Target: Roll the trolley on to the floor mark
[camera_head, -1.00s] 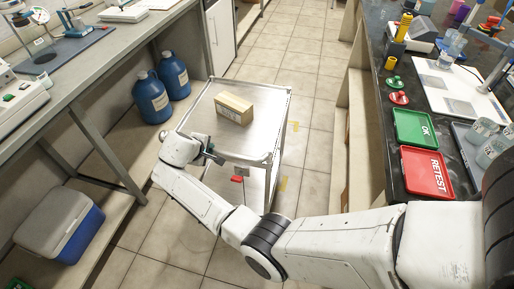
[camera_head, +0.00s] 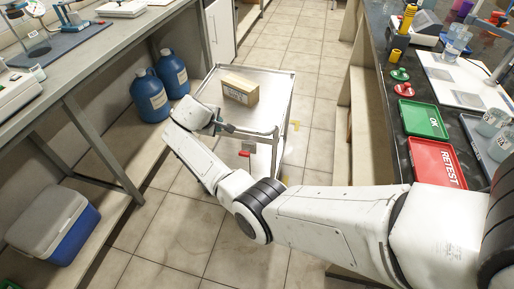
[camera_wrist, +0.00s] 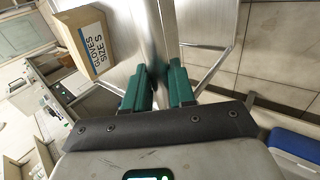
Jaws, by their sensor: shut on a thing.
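The trolley (camera_head: 268,103) is a metal cart with a flat top, standing on the tiled floor in the aisle. A cardboard box (camera_head: 240,89) lies on its top; in the wrist view the box (camera_wrist: 84,38) reads "GLOVES SIZE S". My gripper (camera_head: 222,128) is shut on the trolley's near rail, at its left part; in the wrist view the green fingers (camera_wrist: 160,72) sit either side of the rail. Yellow floor mark corners (camera_head: 294,125) show beside the trolley's right side, with another piece near its near right leg. The rest of the mark is hidden by the trolley and my arm.
Two blue bottles (camera_head: 150,96) stand on the low shelf left of the trolley. A blue and white cooler box (camera_head: 54,226) sits nearer on the left. The right bench (camera_head: 395,150) edges the aisle. Floor beyond the trolley (camera_head: 287,48) is clear.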

